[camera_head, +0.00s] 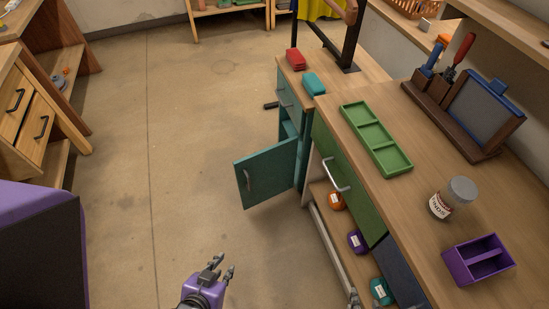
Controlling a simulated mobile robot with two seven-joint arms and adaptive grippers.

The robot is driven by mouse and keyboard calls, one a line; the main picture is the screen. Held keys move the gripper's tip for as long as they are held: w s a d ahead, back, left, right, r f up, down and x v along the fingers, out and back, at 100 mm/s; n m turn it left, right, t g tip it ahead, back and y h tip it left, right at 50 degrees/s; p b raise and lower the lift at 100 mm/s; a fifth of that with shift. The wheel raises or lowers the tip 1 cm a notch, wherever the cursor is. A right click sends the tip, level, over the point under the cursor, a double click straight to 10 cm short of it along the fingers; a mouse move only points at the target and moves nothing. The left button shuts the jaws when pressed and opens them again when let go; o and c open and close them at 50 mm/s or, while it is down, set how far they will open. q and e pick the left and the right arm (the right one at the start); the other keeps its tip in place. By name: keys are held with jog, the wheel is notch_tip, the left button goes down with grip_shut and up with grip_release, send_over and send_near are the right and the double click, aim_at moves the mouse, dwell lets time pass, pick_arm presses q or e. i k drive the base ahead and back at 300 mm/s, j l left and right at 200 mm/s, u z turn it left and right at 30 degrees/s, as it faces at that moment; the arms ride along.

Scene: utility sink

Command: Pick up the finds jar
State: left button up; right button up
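The finds jar (441,206) is a clear jar with a grey lid and a white and red label. It stands on the wooden counter (410,198) at the right, tilted in the picture by the camera angle. My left gripper (223,265) is low in the middle, over the floor, left of the counter and well apart from the jar. Its two fingers are spread with nothing between them. A small grey tip at the bottom edge (354,298) may be part of my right gripper; its state is hidden.
A purple divided caddy (454,265) sits just in front of the jar, and a green tray (353,113) lies further back. A tool rack with a framed panel (484,115) stands behind. A teal cabinet door (266,174) hangs open over the floor. Shelves below hold several colored containers.

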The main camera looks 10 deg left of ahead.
aim_at(441, 206)
jog(key=j+z, duration=0.1)
jog(key=z, duration=1.4)
